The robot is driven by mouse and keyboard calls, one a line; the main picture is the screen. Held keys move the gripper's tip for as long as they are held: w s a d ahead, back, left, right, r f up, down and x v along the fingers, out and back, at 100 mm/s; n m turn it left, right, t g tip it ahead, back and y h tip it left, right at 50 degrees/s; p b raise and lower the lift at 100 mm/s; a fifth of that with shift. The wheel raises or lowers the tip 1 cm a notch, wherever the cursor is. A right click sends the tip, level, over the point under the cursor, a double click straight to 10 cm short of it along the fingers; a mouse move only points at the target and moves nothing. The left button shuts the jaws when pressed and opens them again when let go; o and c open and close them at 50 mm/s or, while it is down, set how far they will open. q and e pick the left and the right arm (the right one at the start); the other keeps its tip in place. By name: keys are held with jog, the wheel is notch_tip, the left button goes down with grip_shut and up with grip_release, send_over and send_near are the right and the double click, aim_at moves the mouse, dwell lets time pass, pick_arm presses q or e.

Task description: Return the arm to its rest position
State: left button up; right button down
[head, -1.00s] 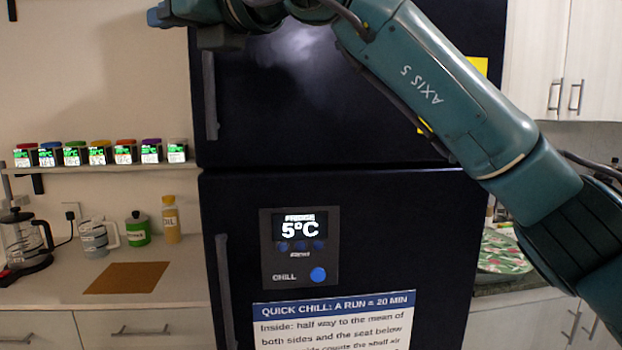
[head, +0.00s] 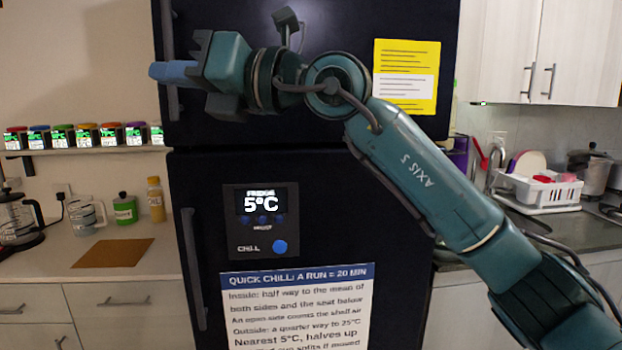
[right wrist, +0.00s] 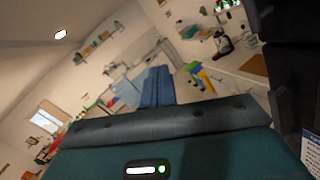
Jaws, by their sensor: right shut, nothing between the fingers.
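My right arm reaches in from the lower right of the head view, bent at the elbow. My right gripper (head: 172,72) points left in front of the fridge's upper door. Its blue fingers are shut with nothing between them. In the right wrist view the blue fingers (right wrist: 158,86) also show together and empty, with shelves and counter far behind them. My left gripper is not in view.
The dark fridge (head: 300,180) stands close behind my arm, with a 5°C panel (head: 262,220) and a notice (head: 297,305). Several spice dispensers (head: 85,136) line a shelf at left. A brown mat (head: 107,252) lies on the left counter. A dish rack (head: 540,192) stands at right.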

jog(key=w+d+f+m+t+h, duration=0.1)
jog(key=d+f+m+t+h, duration=0.35)
jog(key=f+m, duration=0.75)
jog(key=w+d+f+m+t+h+p, duration=0.15)
jog(key=d+f+m+t, duration=0.35)
jog(key=d+f+m, duration=0.75)
jog(key=w+d+f+m+t+h, duration=0.1)
jog(key=d+f+m+t+h, duration=0.3)
jog(key=f+m, duration=0.8)
jog(key=s+d+f+m+g+h, duration=0.2)
jog(key=s+d+f+m+g, duration=0.1)
jog(key=s+f, duration=0.7)
jog(key=s+d+f+m+g+h, duration=0.3)
jog(key=s+d+f, duration=0.3)
jog(key=s+f, duration=0.5)
notch_tip(320, 180, down, 6)
jog(key=shift+s+d+f+m+g, duration=0.15)
jog(key=shift+s+m+g, duration=0.1)
jog(key=shift+m+g, duration=0.4)
